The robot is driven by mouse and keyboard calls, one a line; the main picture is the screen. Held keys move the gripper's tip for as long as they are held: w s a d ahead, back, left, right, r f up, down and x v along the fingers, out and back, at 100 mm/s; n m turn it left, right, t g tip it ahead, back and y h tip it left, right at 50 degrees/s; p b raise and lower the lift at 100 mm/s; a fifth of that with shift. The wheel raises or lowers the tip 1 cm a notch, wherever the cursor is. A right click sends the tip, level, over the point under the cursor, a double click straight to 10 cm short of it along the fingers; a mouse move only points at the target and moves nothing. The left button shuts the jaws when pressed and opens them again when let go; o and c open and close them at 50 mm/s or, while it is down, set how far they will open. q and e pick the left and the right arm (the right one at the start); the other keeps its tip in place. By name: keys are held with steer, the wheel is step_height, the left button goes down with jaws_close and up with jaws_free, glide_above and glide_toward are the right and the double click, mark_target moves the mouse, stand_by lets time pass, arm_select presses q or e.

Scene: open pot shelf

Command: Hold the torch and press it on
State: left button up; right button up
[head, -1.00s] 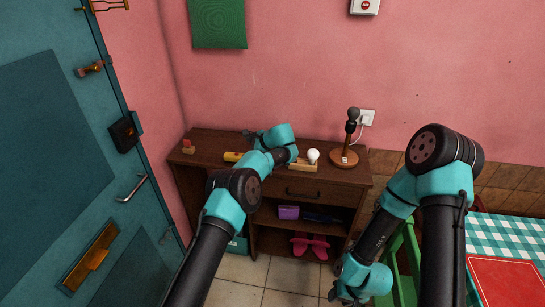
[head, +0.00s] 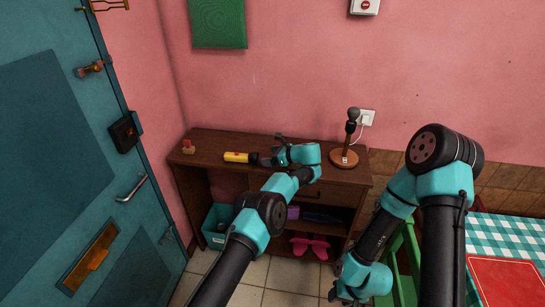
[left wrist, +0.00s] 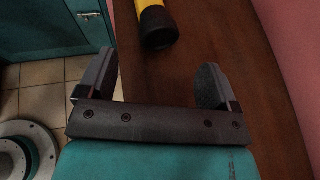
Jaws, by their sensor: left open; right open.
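The torch (head: 240,157), with a yellow body and a black end, lies on its side on top of the brown wooden shelf unit. My left gripper (head: 272,150) is open and empty just to the right of the torch's black end. In the left wrist view the torch (left wrist: 154,22) shows at the top, its black end pointing toward the gap between the open fingers (left wrist: 152,82). It is ahead of the fingertips, not between them. The torch's button cannot be made out. My right gripper (head: 340,292) is open, low at the bottom, away from the shelf.
A lamp-like stand (head: 344,158) with a round wooden base is right of my left arm. A small reddish object (head: 188,147) sits at the shelf's left end. Below are a teal bin (head: 217,226) and pink shoes (head: 310,247). A green chair (head: 405,262) is beside my right arm.

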mark_target(258, 157)
arm_select(q)
steer(key=shift+x, duration=3.35)
steer(key=shift+c, duration=0.5)
steer(key=c, duration=1)
arm_select(e)
steer(key=shift+c, duration=0.2)
jaws_close()
